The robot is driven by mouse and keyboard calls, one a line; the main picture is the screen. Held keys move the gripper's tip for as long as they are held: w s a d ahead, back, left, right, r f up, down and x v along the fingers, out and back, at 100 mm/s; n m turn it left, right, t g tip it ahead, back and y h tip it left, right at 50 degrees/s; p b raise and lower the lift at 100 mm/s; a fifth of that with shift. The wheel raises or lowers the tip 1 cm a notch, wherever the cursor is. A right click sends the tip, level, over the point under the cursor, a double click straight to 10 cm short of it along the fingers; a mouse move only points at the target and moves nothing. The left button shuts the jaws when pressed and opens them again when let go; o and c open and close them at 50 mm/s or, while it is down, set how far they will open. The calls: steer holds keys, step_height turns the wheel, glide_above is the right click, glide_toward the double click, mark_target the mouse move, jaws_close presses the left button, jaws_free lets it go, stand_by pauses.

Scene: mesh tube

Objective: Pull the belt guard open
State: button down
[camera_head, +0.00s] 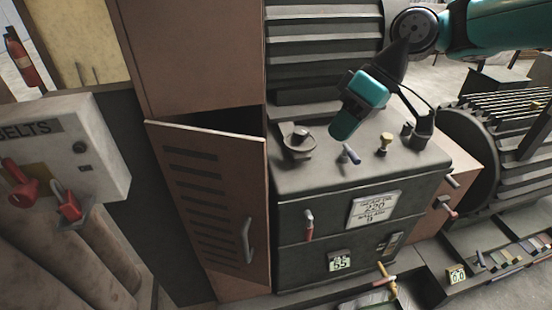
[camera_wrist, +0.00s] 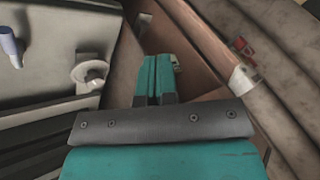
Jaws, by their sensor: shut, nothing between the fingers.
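The belt guard (camera_head: 208,205) is a brown slatted door left of the dark machine in the head view. A dark gap shows above its top edge, and it stands at an angle to the cabinet, partly open.
The dark machine (camera_head: 375,225) carries knobs and levers on its top and front. A grey box with red levers, marked BELTS (camera_head: 70,150), stands at the left. A ribbed motor (camera_head: 500,150) is at the right. Floor before the guard is mostly out of view.

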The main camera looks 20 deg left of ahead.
steer(key=w+a+f+n+g+h+p, duration=0.1)
steer(key=w+a+f+n+g+p, duration=0.15)
steer(key=a+f+n+p, duration=0.55)
steer(key=s+a+f+m+p, duration=0.2)
steer(key=s+f, duration=0.4)
steer(key=s, duration=0.2)
steer(key=shift+s, duration=0.35)
steer(key=shift+a+f, duration=0.1)
